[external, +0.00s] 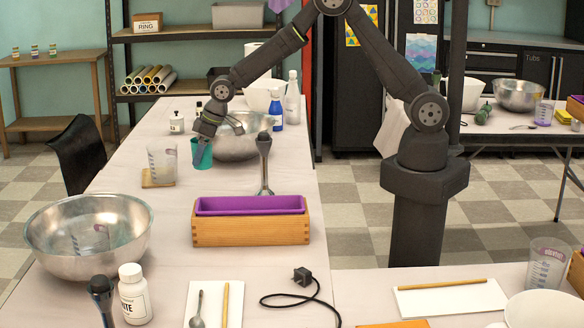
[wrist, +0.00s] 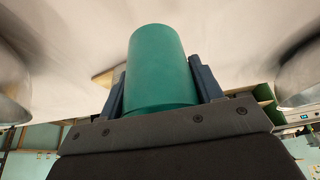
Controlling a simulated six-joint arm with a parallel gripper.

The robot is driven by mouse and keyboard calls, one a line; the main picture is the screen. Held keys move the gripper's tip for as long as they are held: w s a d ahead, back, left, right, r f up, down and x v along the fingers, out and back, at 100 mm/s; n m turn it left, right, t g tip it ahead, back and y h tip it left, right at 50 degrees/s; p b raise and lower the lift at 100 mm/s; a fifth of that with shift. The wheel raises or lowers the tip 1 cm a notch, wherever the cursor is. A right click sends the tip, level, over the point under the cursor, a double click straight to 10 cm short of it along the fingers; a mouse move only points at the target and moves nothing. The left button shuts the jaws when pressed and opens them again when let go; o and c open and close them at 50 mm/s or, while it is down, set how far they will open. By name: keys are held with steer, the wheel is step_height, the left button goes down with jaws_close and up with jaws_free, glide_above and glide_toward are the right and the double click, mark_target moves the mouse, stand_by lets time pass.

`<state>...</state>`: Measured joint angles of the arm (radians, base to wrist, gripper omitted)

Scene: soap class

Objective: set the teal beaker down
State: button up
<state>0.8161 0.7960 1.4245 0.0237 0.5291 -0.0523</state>
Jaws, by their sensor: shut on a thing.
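The teal beaker (external: 203,157) is between the fingers of my gripper (external: 199,141) in the external view. It is over the far part of the long table, right of a clear beaker and left of a steel bowl. In the wrist view the teal beaker (wrist: 160,70) fills the middle, with my gripper's dark fingers (wrist: 160,82) shut on both its sides. It looks roughly upright; whether its base touches the table I cannot tell.
A clear beaker (external: 162,163) stands on a wooden coaster (external: 150,181) just left. A steel bowl (external: 236,146) and a stick blender (external: 264,165) are to the right. A wooden mould with purple liner (external: 250,231) sits nearer the camera. Bare table lies between the mould and the teal beaker.

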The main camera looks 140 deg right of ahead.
steer(key=w+a+f, duration=0.1)
steer(key=w, duration=0.1)
steer(key=w+f, duration=0.2)
steer(key=w, duration=0.1)
steer(key=w+a+f, duration=0.1)
steer(key=w+f, duration=0.1)
steer(key=shift+w+a, duration=0.35)
steer(key=shift+f, duration=1.95)
steer(key=shift+f, duration=0.1)
steer(key=o, duration=1)
steer(key=shift+c, duration=0.2)
steer(key=v, duration=1.2)
